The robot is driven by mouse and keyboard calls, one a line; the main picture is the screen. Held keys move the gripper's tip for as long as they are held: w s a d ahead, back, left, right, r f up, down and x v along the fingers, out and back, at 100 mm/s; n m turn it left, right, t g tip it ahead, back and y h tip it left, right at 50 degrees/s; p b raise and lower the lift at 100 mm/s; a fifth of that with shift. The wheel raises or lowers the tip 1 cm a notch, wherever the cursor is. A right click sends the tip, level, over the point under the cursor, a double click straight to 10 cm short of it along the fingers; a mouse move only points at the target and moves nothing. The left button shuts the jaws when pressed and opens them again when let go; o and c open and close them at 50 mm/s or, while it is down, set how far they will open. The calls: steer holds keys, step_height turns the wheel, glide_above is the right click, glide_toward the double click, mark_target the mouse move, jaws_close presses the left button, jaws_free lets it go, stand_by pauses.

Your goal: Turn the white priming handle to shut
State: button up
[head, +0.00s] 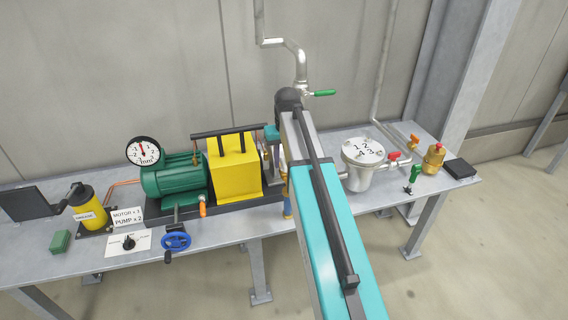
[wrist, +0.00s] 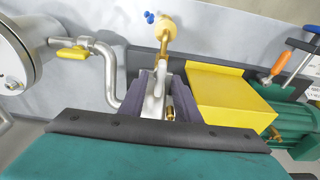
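The white priming handle (wrist: 155,98) shows in the wrist view as a pale lever between my gripper's two dark purple fingers, below an upright brass fitting (wrist: 165,40). My gripper (wrist: 164,78) is around the handle, with its fingers apart and a visible gap on the right side. A small brass part (wrist: 170,108) also shows in that gap. I cannot tell whether either finger touches the handle. In the head view, my teal arm hides the handle and the fingertips, just right of the yellow pump guard (head: 235,168).
The yellow guard (wrist: 222,92) stands close to the right finger in the wrist view. A bent pipe (wrist: 110,75) with a yellow-handled valve (wrist: 73,53) is at left. The head view shows the green motor (head: 172,178), filter housing (head: 364,160) and a green-handled overhead pipe valve (head: 322,93).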

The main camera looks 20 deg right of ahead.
jaws_close()
